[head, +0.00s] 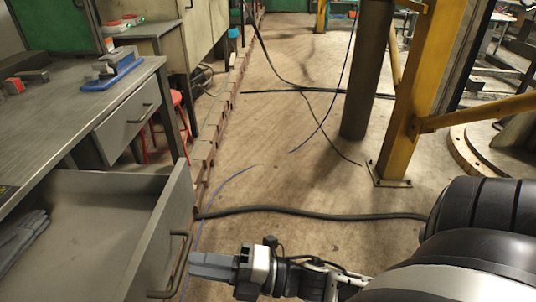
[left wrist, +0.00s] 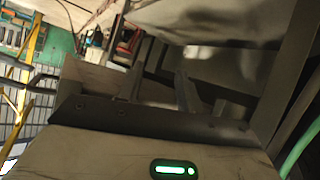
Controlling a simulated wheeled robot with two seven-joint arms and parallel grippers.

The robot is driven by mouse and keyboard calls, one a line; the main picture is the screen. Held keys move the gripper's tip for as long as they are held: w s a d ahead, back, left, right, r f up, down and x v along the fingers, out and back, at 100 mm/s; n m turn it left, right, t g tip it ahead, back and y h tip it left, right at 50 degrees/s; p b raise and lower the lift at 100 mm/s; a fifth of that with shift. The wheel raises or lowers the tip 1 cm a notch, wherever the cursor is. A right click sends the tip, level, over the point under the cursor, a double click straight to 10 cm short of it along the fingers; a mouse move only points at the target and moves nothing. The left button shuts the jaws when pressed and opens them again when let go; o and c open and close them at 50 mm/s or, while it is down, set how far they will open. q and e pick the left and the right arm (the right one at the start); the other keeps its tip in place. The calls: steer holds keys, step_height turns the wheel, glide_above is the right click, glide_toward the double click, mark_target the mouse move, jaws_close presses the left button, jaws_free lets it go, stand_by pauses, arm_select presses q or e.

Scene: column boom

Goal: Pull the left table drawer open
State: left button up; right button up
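The near table drawer (head: 88,184), at the lower left of the head view, stands open toward the aisle, with grey gloves (head: 22,238) inside. I take it as the left one. Its dark bar handle (head: 172,268) is on the front panel. My right gripper (head: 192,266) points left with its fingertips at the handle's right side. It is seen side-on, so I cannot tell whether it touches or grips the handle. In the left wrist view my left gripper (left wrist: 160,84) shows two fingers apart with nothing seen between them. It is not visible in the head view.
A second table drawer (head: 125,118) farther along is shut. A blue-based tool (head: 113,68) sits on the tabletop (head: 75,105). A yellow post (head: 412,100) and a dark column (head: 368,70) stand at right. A black cable (head: 310,212) crosses the open floor.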

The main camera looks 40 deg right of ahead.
arm_select(q)
steer(key=shift+f+b, duration=0.1)
steer(key=shift+b, duration=0.2)
arm_select(e)
steer(key=v, duration=1.2)
arm_select(q)
steer(key=shift+s, duration=0.15)
arm_select(e)
steer(key=shift+s, duration=0.1)
